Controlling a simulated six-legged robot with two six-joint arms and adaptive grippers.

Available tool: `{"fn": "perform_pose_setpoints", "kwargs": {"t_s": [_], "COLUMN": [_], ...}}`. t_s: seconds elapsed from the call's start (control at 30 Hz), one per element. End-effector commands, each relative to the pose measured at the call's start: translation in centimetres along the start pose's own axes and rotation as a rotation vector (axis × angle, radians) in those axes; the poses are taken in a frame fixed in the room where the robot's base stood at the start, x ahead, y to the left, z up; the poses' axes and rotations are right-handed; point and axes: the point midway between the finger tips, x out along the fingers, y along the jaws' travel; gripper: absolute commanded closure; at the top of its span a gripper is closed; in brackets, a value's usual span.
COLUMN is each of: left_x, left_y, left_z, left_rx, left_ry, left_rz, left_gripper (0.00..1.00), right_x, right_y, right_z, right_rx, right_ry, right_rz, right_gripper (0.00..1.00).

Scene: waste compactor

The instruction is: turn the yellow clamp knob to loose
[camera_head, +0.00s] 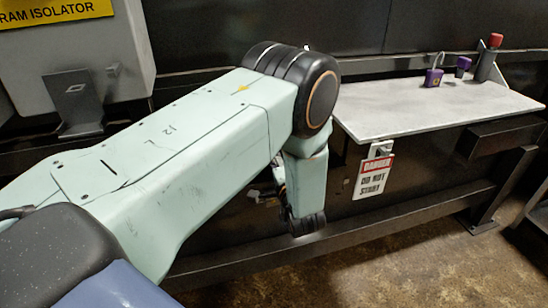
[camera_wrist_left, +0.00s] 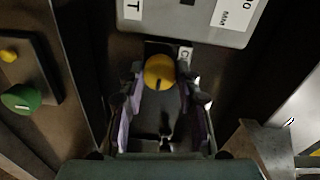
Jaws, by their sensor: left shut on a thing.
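The yellow clamp knob (camera_wrist_left: 158,71) shows in the left wrist view, upper middle, as a round yellow cap with a short dark mark on its face. My left gripper (camera_wrist_left: 161,85) has one finger on each side of it and is shut on it. In the head view my left arm reaches to the right and bends down; its fingers and the knob cannot be made out there. My right gripper is in neither view.
In the left wrist view, a green button (camera_wrist_left: 21,97) and a yellow button (camera_wrist_left: 8,56) are at left. A grey labelled plate (camera_wrist_left: 190,22) is above. In the head view, a grey shelf (camera_head: 420,105) holds purple padlocks (camera_head: 433,77); a danger tag (camera_head: 373,175) hangs below.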

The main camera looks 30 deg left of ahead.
Motion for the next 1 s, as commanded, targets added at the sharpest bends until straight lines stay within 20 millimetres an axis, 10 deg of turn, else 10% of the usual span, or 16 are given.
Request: {"fn": "perform_pose_setpoints", "kwargs": {"t_s": [0.37,0.4,0.67,1.0], "left_x": [0.07,0.07,0.04,-0.36], "left_y": [-0.13,-0.13,-0.07,-0.01], "left_z": [0.02,0.02,0.01,-0.08], "left_rx": [0.003,0.003,0.003,0.004], "left_ry": [-0.002,-0.002,-0.001,0.001], "left_rz": [-0.003,-0.004,-0.002,0.0], "left_gripper": [0.98,0.65,0.44,0.44], "right_x": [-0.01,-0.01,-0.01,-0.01], "right_y": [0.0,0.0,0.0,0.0], "right_z": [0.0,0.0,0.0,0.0], "right_rx": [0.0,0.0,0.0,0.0], "right_ry": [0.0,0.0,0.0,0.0], "right_rz": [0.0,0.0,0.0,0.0], "right_gripper": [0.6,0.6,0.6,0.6]}}
